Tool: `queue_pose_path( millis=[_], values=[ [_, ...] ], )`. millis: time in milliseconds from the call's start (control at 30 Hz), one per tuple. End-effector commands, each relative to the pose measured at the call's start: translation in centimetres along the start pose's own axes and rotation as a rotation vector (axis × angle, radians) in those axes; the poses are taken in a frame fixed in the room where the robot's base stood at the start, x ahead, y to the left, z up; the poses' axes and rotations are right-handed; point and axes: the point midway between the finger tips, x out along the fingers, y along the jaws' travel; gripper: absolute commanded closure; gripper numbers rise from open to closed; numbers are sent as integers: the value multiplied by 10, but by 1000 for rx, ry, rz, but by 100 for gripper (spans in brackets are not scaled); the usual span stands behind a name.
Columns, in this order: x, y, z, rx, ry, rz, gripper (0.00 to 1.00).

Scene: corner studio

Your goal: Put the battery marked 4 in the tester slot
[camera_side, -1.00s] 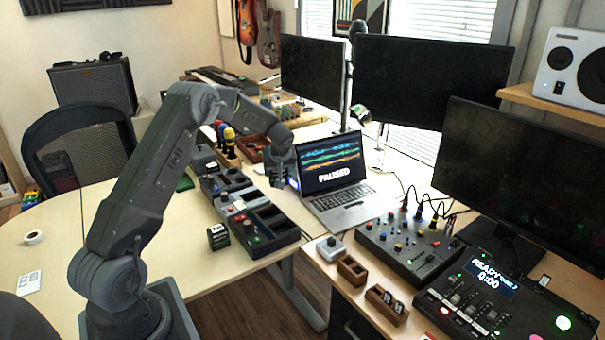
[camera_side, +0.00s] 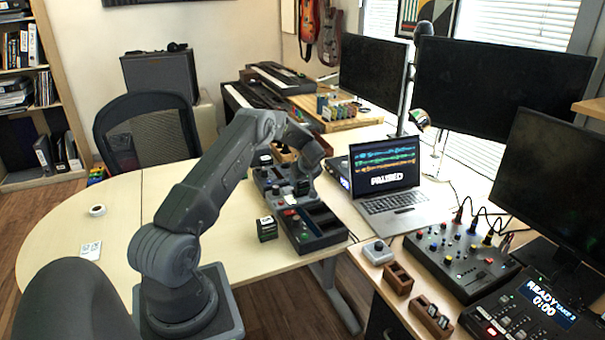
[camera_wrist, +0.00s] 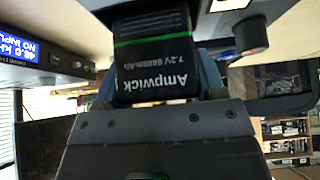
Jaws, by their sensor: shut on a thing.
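In the wrist view my gripper (camera_wrist: 155,98) is shut on a black battery (camera_wrist: 155,60) with a green stripe and upside-down "Ampwick" lettering. Its number does not show. The battery's far end meets a dark surface at the top edge; I cannot tell whether it is inside a slot. A grey unit with a red button (camera_wrist: 250,35) is close beside it. In the side view my gripper (camera_side: 302,188) is low over the row of dark trays, by the grey tester unit (camera_side: 291,199). Another black battery with a white top label (camera_side: 267,228) stands on the table.
A dark tray with empty compartments (camera_side: 322,238) lies at the near end of the row. A laptop (camera_side: 385,180) is to the right; an audio box with a blue display (camera_wrist: 22,45) shows in the wrist view. The table's left half (camera_side: 130,200) is mostly free.

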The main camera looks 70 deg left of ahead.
Motion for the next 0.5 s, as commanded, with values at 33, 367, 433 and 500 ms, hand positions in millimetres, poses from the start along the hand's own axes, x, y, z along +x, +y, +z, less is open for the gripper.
queue_pose_path(
  millis=[33,367,433,500],
  values=[
    [3,1,2,1,1,2,69],
    [12,1,8,-1,1,3,69],
    [12,1,8,-1,1,3,69],
    [12,1,8,-1,1,3,69]
  ],
)
